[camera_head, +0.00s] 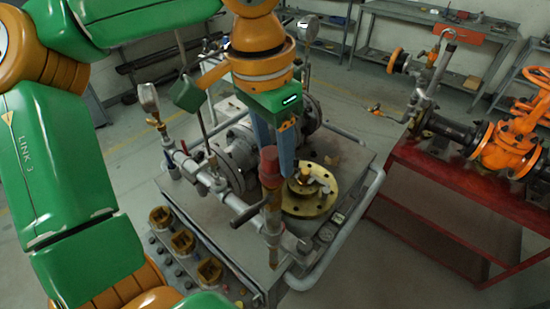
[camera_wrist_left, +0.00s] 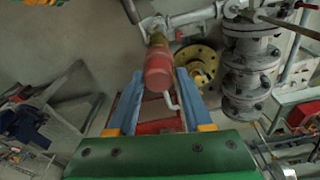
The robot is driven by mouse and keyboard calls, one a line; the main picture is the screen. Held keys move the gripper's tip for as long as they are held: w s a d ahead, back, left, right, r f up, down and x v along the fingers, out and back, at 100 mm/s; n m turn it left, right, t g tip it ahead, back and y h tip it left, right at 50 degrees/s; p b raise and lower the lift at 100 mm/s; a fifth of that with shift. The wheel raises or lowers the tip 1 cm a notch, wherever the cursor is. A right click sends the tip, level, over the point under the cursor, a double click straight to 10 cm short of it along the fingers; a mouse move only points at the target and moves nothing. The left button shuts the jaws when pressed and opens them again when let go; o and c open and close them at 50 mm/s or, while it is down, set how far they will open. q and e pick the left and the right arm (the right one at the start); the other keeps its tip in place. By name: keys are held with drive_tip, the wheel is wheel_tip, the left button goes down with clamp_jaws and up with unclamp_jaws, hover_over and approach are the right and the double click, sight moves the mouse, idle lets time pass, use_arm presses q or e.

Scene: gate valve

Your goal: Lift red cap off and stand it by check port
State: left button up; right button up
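The red cap (camera_head: 269,162) sits upright on top of a vertical brass-coloured pipe (camera_head: 272,218) at the front of the skid. My left gripper (camera_head: 276,158) points down at the cap with its blue fingers apart. I cannot tell for sure which fitting is the check port. My right gripper is not in view.
A brass flange (camera_head: 308,197) lies on the skid top right of the pipe. A pressure gauge (camera_head: 148,97) and grey piping stand to the left. Several square brass fittings (camera_head: 183,241) line the front left. A red bench (camera_head: 440,185) with an orange valve (camera_head: 510,140) is at right.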

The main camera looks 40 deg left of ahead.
sight(271, 151)
use_arm(q)
drive_tip(key=shift+s, duration=0.2)
clamp_jaws()
drive_tip(key=shift+r, duration=0.1)
drive_tip(key=shift+r, duration=0.3)
drive_tip(key=r, duration=0.8)
drive_tip(key=shift+s+r, duration=0.25)
drive_tip(key=shift+r, duration=0.4)
drive_tip(key=shift+w, duration=0.15)
drive_tip(key=shift+a, duration=0.1)
